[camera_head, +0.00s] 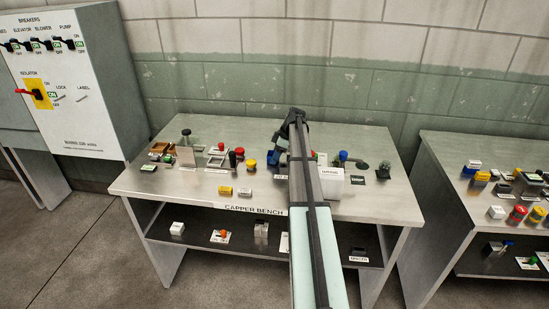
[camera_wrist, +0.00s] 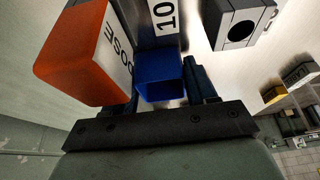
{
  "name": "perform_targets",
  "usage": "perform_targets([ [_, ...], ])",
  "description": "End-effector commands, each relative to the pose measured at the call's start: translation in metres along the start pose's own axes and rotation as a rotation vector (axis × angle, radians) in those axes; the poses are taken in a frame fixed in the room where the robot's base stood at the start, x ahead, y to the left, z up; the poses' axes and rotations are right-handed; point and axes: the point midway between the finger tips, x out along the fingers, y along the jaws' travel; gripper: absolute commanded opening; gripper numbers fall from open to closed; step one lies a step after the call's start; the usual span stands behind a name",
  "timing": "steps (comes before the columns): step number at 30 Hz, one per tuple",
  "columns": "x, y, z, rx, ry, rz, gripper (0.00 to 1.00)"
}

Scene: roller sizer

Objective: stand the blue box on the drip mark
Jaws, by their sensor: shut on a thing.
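In the wrist view the blue box (camera_wrist: 158,88) is between the two dark fingers of my gripper (camera_wrist: 164,70). The gripper is shut on it. The box's near end looks open and hollow. In the head view my arm reaches over the bench labelled CAPPER BENCH (camera_head: 150,185), and its dark end is near the back of the bench. I cannot make out the drip mark in either view.
An orange-and-white block (camera_wrist: 75,55) lettered DOSE is close on the left of the wrist view, with a grey clamp-like part (camera_wrist: 240,22) at upper right. Small items crowd the bench back, including a blue-topped knob (camera_head: 343,156). The front left top is clear.

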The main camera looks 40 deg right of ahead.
Motion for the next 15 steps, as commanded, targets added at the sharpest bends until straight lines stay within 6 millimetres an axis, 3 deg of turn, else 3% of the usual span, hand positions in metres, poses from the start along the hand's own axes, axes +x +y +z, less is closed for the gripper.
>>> perform_targets([
  [5,-0.015,0.001,-0.006,-0.001,0.0,0.002,0.23],
  [15,-0.068,0.001,-0.029,0.0,0.0,0.002,0.23],
])
